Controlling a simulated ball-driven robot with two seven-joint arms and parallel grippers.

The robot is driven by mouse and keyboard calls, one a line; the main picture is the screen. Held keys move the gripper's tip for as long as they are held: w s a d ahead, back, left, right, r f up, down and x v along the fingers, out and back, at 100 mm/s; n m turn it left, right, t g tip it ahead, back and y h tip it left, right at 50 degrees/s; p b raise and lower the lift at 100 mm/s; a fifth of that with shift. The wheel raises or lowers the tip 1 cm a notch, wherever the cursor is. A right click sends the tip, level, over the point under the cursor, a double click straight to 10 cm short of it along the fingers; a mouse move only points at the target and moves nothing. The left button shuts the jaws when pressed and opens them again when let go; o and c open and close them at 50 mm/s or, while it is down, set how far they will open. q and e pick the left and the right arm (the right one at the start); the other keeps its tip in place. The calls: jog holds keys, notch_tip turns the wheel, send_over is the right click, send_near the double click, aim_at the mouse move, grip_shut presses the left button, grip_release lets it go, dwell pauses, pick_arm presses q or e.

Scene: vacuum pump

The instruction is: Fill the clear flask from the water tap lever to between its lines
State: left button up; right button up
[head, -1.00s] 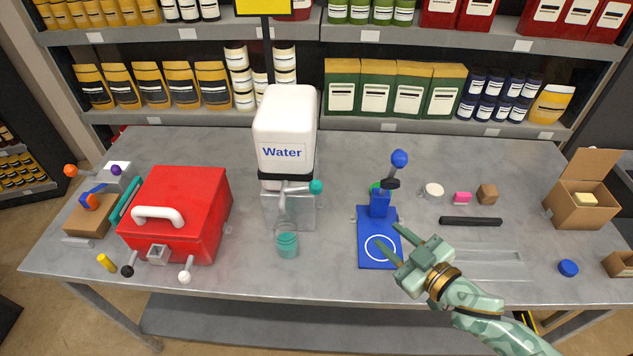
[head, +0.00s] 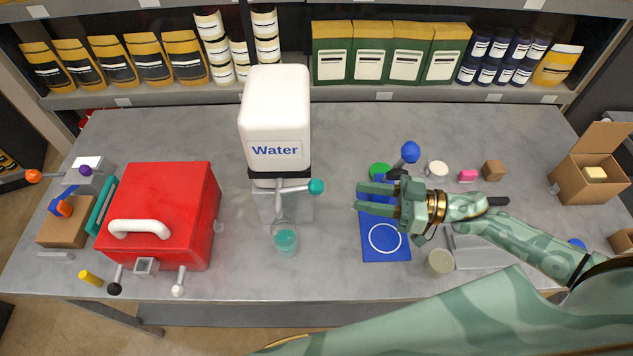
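The clear flask (head: 286,242) stands on the table below the spout of the white water tank (head: 275,118). Teal shows in its lower part; its lines are too small to make out. The tap lever (head: 297,188) sticks out to the right under the tank and ends in a teal knob (head: 316,186). My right gripper (head: 360,199) is open and empty, its fingers pointing left. My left gripper is not in view.
A red box (head: 160,210) with a white handle stands left of the tank. A blue-knobbed lever (head: 410,152) rises behind my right gripper. A round pale item (head: 440,262) lies below my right wrist. The table between flask and blue stand is clear.

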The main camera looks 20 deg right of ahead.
aim_at(316, 188)
jog(key=p+x, duration=0.1)
jog(key=x, duration=0.9)
jog(key=shift+w, duration=0.25)
jog(key=shift+w+a+f, duration=0.1)
jog(key=shift+w+a, duration=0.1)
jog(key=shift+a, duration=0.05)
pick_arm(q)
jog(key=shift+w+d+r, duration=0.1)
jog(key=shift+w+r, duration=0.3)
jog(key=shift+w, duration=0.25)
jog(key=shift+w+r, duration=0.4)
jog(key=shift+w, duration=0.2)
pick_arm(e)
jog(key=shift+s, duration=0.1)
